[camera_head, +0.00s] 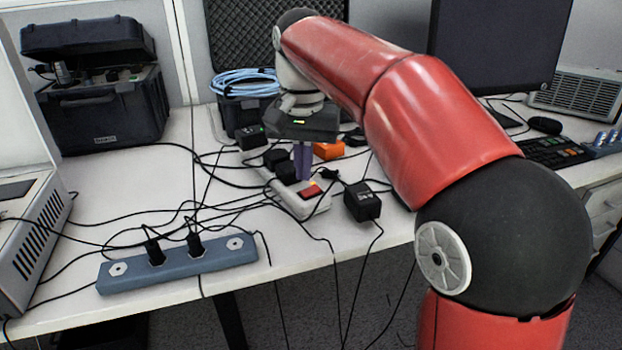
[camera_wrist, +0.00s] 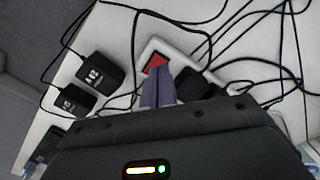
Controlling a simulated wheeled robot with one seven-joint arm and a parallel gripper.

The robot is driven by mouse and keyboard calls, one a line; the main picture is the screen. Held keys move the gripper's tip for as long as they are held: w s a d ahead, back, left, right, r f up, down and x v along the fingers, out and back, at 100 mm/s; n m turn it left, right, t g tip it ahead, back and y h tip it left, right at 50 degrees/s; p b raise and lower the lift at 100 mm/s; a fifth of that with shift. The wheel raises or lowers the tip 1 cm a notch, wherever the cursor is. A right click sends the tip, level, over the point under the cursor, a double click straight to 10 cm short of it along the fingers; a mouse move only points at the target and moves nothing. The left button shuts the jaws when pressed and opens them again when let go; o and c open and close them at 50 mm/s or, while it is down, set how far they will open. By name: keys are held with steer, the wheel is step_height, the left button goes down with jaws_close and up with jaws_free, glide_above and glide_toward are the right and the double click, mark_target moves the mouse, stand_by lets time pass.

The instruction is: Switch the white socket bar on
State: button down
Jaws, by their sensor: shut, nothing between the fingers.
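The white socket bar (camera_head: 311,209) lies on the table near its front edge, with black plugs in it. The red switch also shows in the wrist view (camera_wrist: 154,64). My gripper (camera_head: 302,178) points down with its purple fingers shut and empty, right by the switch. In the wrist view the fingertips (camera_wrist: 160,74) overlap the switch's lower edge; I cannot tell whether they touch it. The fingers hide part of the bar.
A blue-grey socket bar (camera_head: 205,262) with two black plugs lies to the left. A black adapter (camera_head: 362,203) sits to the right of the white bar. Black cables cross the table. An orange object (camera_head: 328,150), a black case (camera_head: 105,115) and a blue cable coil (camera_head: 245,82) stand farther back.

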mark_target(307, 194)
step_height(307, 194, up, 2)
steer(key=shift+r+p, duration=0.15)
steer(key=shift+p, duration=0.7)
steer(key=shift+r, duration=0.9)
steer(key=shift+s+d, duration=0.25)
steer(key=shift+d, duration=0.05)
steer(key=s+d+f+n+t, duration=0.1)
steer(key=s+d+f+t, duration=0.1)
steer(key=s+d+f, duration=0.4)
steer(key=s+d+f+n+t, duration=0.1)
steer(key=s+d+f+t, duration=0.2)
steer(key=s+d+f, duration=0.4)
steer(key=s+f, duration=0.1)
steer(key=s, duration=0.5)
steer(key=shift+s+f+n+t, duration=0.3)
steer(key=shift+s+n, duration=0.05)
steer(key=shift+n, duration=0.05)
